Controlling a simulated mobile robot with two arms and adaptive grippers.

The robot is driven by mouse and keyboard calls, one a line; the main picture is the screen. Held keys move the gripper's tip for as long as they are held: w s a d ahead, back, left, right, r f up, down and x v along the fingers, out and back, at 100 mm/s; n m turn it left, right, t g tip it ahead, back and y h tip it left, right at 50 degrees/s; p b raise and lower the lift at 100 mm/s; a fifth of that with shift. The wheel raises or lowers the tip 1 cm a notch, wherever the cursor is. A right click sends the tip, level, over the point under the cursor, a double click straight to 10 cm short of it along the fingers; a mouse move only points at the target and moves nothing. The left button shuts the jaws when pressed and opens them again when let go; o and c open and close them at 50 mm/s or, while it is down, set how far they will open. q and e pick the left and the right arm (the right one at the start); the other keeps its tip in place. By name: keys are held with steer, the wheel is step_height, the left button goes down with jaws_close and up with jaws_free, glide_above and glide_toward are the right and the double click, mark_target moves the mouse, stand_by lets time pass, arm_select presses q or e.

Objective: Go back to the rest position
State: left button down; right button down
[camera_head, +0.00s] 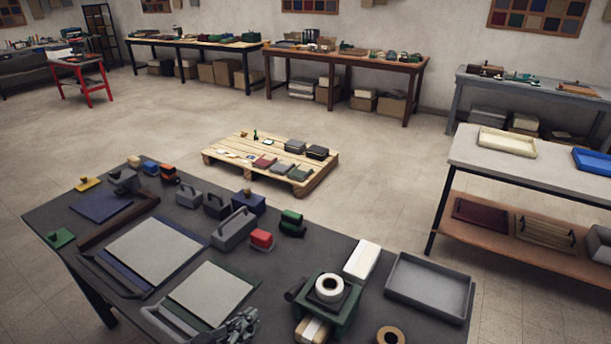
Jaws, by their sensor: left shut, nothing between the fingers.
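My left gripper (236,327) shows at the bottom edge, over the near part of the dark worktable (330,262). It is shut and holds nothing. It is just in front of a light grey board (210,291) with a dark green border and hides its near right corner. A second light grey board (152,250) with a dark blue border lies farther left. My right gripper is not in view.
Right of my gripper stand a green stand with a white roll (329,289), a white block (362,260) and an empty grey tray (430,286). Grey tool blocks (234,229) stand behind the boards. A low wooden pallet (325,184) stands on the open floor beyond.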

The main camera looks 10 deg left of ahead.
arm_select(q)
steer(key=s+d+f+g, duration=0.1)
steer(key=s, duration=0.1)
steer(key=s+f+g+y, duration=0.1)
steer(key=s+f, duration=0.1)
steer(key=s+d+f+g+y, duration=0.1)
steer(key=s+g, duration=0.1)
steer(key=shift+s+d+f+m, duration=0.2)
steer(key=shift+s+d+m, duration=0.1)
steer(key=shift+m, duration=0.1)
steer(key=s+a+f+n+g+y, duration=0.1)
steer(key=s+a+g+y, duration=0.15)
steer(key=s, duration=0.45)
steer(key=s+a+f+g+y, duration=0.1)
steer(key=s+a+g+y, duration=0.1)
steer(key=s+g, duration=0.3)
steer(key=s+f, duration=0.2)
steer(key=f, duration=1.2)
steer(key=s+f, duration=0.2)
steer(key=f, duration=1.2)
steer(key=s+a+f+g, duration=0.1)
steer(key=s+a+f, duration=0.2)
steer(key=s+f, duration=1.1)
steer(key=shift+s, duration=1.05)
